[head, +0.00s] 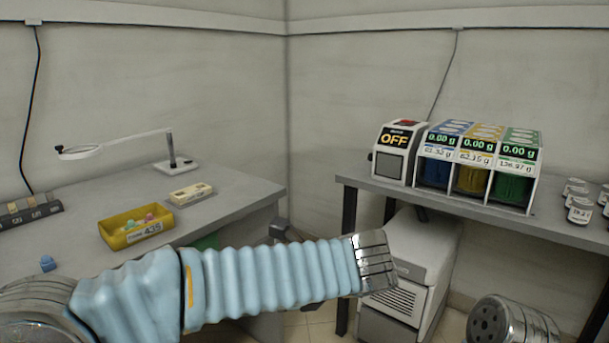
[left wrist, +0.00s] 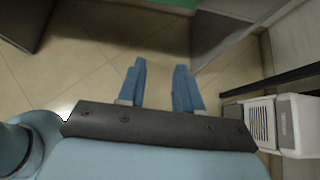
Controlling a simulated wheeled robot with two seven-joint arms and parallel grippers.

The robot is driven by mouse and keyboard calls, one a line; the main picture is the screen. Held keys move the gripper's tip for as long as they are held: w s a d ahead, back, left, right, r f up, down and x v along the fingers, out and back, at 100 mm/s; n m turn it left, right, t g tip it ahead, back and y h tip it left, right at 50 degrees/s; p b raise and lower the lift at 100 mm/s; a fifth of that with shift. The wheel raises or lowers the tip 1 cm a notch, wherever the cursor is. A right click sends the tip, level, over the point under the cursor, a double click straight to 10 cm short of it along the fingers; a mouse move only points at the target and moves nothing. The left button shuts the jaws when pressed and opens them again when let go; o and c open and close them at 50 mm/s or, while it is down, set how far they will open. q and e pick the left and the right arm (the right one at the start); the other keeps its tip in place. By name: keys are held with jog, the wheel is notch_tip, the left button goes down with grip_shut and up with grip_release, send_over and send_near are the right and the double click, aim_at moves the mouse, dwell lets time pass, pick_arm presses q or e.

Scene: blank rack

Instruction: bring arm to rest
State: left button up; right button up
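My left arm (head: 270,280) reaches across the lower part of the head view from the left, in a pale blue ribbed sleeve with a metal cuff near its right end. The fingers of my left gripper do not show clearly there. In the left wrist view my left gripper (left wrist: 160,70) has two blue fingers standing apart with nothing between them. They hang above the tiled floor (left wrist: 85,85). My right arm shows only as a metal joint (head: 510,322) at the lower right; its gripper is not in view.
The left table (head: 225,200) holds a yellow bin (head: 118,238), a pale box (head: 190,193) and a magnifier lamp (head: 110,146). The right table (head: 385,186) holds an OFF-marked unit (head: 388,162) and colored dispensers (head: 475,180). A white machine (head: 420,245) stands below it.

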pick_arm(q)
notch_tip(320, 180, down, 28)
jog(key=s+n+g+h, duration=0.3)
jog(key=n+g+h, duration=0.2)
jog(key=g+h, duration=0.1)
jog(key=s+a+f+n+h, duration=0.2)
jog(key=s+f+n, duration=0.4)
jog(key=f+n, duration=0.4)
jog(key=s+a+f+n+h, duration=0.2)
jog(key=s+f+n+h, duration=0.2)
jog(key=f+n, duration=0.6)
jog(key=shift+s+a+f+n+h, duration=0.25)
jog(key=shift+s+n, duration=0.25)
jog(key=shift+s, duration=0.55)
jog(key=shift+d, duration=0.1)
